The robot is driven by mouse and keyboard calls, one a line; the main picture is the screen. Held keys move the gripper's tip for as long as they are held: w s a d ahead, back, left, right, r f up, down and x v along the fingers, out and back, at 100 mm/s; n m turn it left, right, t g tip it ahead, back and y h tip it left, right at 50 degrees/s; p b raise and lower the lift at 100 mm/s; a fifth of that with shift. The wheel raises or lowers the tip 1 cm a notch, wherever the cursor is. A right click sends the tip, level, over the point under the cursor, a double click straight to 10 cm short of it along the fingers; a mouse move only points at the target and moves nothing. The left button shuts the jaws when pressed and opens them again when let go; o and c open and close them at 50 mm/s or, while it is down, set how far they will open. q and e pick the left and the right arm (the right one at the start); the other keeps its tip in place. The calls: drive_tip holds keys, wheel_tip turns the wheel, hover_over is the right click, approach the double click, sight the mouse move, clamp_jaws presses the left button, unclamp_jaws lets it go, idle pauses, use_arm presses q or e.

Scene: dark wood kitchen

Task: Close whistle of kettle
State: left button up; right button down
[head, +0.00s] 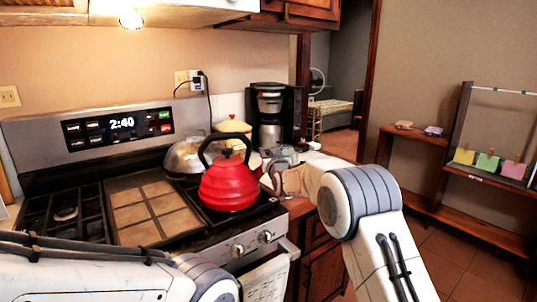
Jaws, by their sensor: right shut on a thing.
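The whistle and spout cannot be made out, as the gripper covers that side. My left arm crosses the lower left, and its gripper is out of view.
The stove (150,212) has black grates and a flat griddle plate. A glass-lidded pan (186,156) and a yellow pot (233,127) stand behind the kettle. A coffee maker (271,112) is behind my right gripper. A towel (266,282) hangs at the oven front.

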drive_tip(key=shift+c, duration=2.4)
unclamp_jaws()
drive_tip(key=b+v, duration=0.2)
drive_tip(key=v, duration=0.8)
drive_tip(key=shift+s, duration=0.25)
